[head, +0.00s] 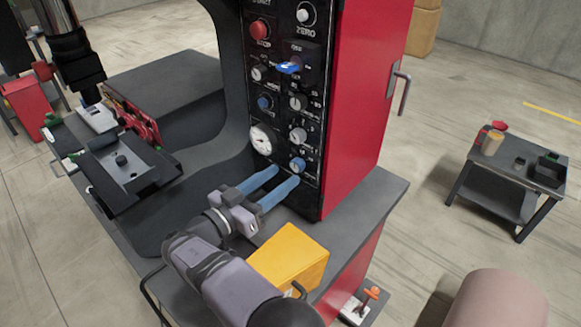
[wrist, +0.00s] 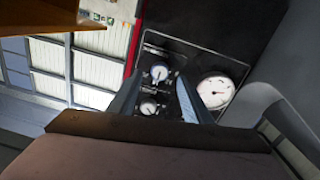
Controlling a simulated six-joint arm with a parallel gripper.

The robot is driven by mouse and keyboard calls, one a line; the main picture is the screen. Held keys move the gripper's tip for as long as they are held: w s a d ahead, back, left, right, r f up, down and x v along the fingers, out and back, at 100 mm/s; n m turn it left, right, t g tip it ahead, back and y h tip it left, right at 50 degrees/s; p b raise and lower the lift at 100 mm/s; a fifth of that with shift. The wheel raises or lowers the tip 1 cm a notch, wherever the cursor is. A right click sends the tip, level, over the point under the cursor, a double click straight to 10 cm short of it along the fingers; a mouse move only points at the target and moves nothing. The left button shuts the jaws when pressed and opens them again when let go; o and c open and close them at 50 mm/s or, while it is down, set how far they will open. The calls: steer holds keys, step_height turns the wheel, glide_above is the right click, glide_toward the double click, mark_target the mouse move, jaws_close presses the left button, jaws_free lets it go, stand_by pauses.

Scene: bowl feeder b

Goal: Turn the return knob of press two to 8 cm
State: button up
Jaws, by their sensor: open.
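The press panel (head: 282,100) is black and carries several knobs, a red button and a gauge. The knob labels are too small to read, so I cannot tell which one is marked return. The lowest knob (head: 297,165) at the right has a blue face; it also shows in the wrist view (wrist: 159,72). My gripper (head: 286,175) is open, with its blue fingers pointing at the panel just below this knob in the head view. In the wrist view the knob appears between the fingertips (wrist: 157,80). Contact cannot be told.
A white gauge (head: 261,139) and a grey knob (head: 298,134) sit just above the lowest knob. A yellow block (head: 290,256) stands on the press table beside my arm. A black fixture (head: 125,165) is at the left. A red side wall with a handle (head: 401,92) bounds the panel's right.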

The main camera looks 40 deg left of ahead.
mark_target(294, 168)
steer(key=shift+w+p, duration=0.75)
steer(key=shift+w, duration=1.55)
steer(key=shift+c, duration=0.7)
steer(key=shift+f, duration=0.1)
steer(key=c, duration=0.9)
